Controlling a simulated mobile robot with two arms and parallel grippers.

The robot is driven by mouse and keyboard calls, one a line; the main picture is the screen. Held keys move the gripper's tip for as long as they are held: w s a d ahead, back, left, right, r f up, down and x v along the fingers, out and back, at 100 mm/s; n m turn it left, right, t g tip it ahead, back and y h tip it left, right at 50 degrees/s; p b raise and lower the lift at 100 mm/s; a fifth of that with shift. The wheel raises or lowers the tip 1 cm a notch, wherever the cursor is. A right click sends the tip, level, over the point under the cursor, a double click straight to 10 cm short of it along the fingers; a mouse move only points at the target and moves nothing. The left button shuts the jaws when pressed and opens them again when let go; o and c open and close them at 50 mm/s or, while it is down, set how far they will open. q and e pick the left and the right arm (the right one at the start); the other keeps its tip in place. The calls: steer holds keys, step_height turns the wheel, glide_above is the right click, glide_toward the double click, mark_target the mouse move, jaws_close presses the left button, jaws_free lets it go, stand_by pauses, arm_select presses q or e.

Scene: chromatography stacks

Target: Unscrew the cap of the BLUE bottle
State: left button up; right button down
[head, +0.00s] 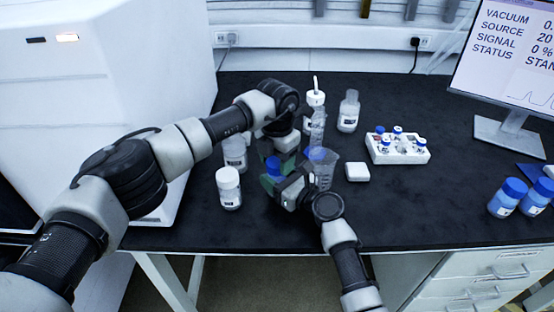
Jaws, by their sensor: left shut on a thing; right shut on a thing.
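A blue bottle (272,167) stands near the front middle of the black bench, mostly hidden by my two grippers. Its blue top shows between them. My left gripper (275,155) comes down from above and behind and is shut at the top of the bottle, on what looks like its cap. My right gripper (281,184) comes in from the front right, low down, and is shut on the bottle's body. Whether the cap is loose or seated cannot be told, as the fingers cover it.
A clear beaker (325,174) stands close right of my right gripper. A white-capped bottle (229,189) is at the left. A white vial rack (398,152) and small white box (357,172) lie to the right. The bench's middle right is clear.

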mark_target(277, 161)
arm_select(q)
steer(key=shift+r, duration=0.2)
stand_by(0.3)
steer(key=shift+r, duration=0.9)
steer(key=shift+r, duration=0.1)
steer(key=shift+r, duration=1.95)
arm_select(e)
steer(key=shift+c, duration=1.1)
jaws_free()
steer(key=shift+d, duration=0.1)
